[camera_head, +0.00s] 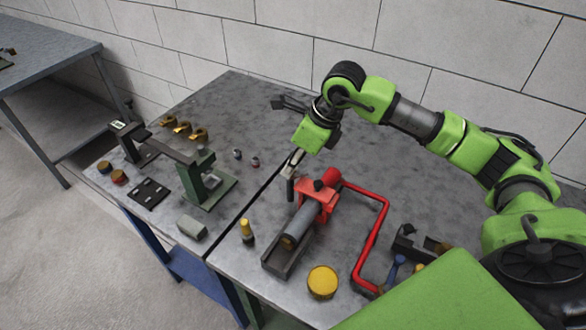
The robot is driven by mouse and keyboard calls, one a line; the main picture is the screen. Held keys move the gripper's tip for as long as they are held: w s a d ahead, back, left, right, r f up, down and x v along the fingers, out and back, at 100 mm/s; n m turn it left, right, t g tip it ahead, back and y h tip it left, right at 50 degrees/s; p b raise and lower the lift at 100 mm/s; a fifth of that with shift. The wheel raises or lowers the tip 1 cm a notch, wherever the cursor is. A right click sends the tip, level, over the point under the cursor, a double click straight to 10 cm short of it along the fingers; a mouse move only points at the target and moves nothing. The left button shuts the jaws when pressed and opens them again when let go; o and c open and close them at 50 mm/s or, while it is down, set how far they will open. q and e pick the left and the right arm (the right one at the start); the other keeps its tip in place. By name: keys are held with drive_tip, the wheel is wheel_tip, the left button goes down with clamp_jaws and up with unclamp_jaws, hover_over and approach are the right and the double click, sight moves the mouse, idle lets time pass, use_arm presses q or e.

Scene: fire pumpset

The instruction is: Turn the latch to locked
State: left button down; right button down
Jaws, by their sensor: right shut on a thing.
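A red pump unit (318,199) with a grey cylinder sits in a dark channel-shaped base on the near table. A small dark upright piece, which looks like the latch (291,188), stands at its left rear side. My right gripper (295,166) reaches down from the green arm and is shut on the top of this piece. The fingertips are small and partly merge with it, so the exact grip and the latch's angle are hard to tell. My left gripper is not in view.
A red bent pipe (378,235) runs right of the pump. A yellow round cap (322,281) and a yellow-topped tool (246,232) stand near the front. A green fixture (199,180) and brass parts (183,128) are on the left. The back of the table is clear.

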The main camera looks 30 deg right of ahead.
drive_tip(key=m+b, duration=0.1)
drive_tip(key=m, duration=0.1)
drive_tip(key=m+h+b, duration=0.1)
drive_tip(key=m+t+h+b, duration=0.1)
drive_tip(key=m+b, duration=0.1)
drive_tip(key=shift+a+f+m, duration=0.15)
drive_tip(key=shift+a+m, duration=0.1)
drive_tip(key=shift+m, duration=0.05)
drive_tip(key=m+h+b, duration=0.2)
drive_tip(key=m, duration=0.2)
drive_tip(key=shift+m+b, duration=0.35)
drive_tip(key=shift+m, duration=0.05)
drive_tip(key=c, duration=1.8)
unclamp_jaws()
drive_tip(key=shift+s, duration=0.1)
drive_tip(key=shift+r, duration=0.2)
drive_tip(key=shift+v, duration=5.95)
